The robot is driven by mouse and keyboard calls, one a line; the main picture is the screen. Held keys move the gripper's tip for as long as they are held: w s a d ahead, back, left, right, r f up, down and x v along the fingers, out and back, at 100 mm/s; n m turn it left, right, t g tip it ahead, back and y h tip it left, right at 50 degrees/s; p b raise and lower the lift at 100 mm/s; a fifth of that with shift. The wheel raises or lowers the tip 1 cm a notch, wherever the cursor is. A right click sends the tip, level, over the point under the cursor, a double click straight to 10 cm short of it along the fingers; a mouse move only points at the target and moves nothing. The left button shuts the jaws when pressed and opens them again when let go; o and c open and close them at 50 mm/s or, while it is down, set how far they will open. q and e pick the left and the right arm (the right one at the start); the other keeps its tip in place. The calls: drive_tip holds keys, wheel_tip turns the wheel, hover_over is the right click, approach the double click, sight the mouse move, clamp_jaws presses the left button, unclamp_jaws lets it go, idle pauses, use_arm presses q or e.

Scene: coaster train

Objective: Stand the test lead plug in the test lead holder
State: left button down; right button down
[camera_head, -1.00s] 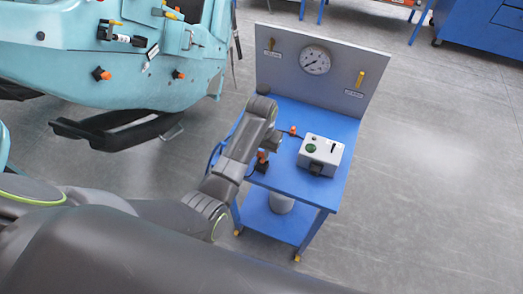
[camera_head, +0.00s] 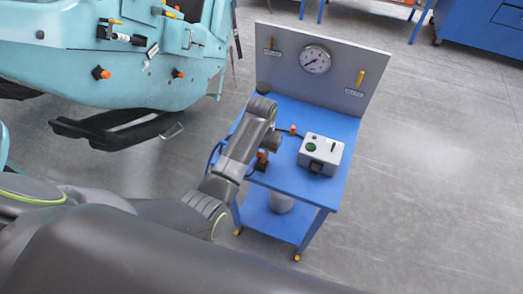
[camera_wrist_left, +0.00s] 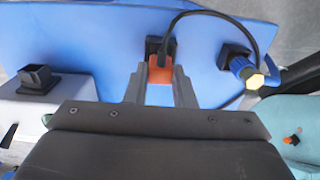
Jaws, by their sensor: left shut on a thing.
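The orange test lead plug (camera_wrist_left: 160,70) is between the fingers of my left gripper (camera_wrist_left: 159,88), which is shut on it. A black lead comes from the plug's end and loops to the right in the left wrist view. The square black test lead holder (camera_wrist_left: 152,45) shows directly behind the plug. I cannot tell whether the plug is in it or only in front of it. In the head view the orange plug (camera_head: 262,156) shows beside my left gripper (camera_head: 268,148), near the cart's left edge. My right gripper is not in view.
The blue cart (camera_head: 335,193) carries a grey box (camera_head: 321,152) with a black socket (camera_wrist_left: 37,78). Another orange piece (camera_head: 293,130) is behind it to the left. An upright panel with a gauge (camera_head: 316,59) stands at the back. A teal vehicle (camera_head: 130,70) is to the left.

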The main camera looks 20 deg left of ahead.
use_arm(q)
drive_tip(key=shift+f+b, duration=0.45)
drive_tip(key=shift+f, duration=0.85)
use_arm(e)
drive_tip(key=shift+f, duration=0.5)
use_arm(q)
drive_tip(key=c, duration=1.1)
unclamp_jaws()
drive_tip(key=shift+c, duration=0.2)
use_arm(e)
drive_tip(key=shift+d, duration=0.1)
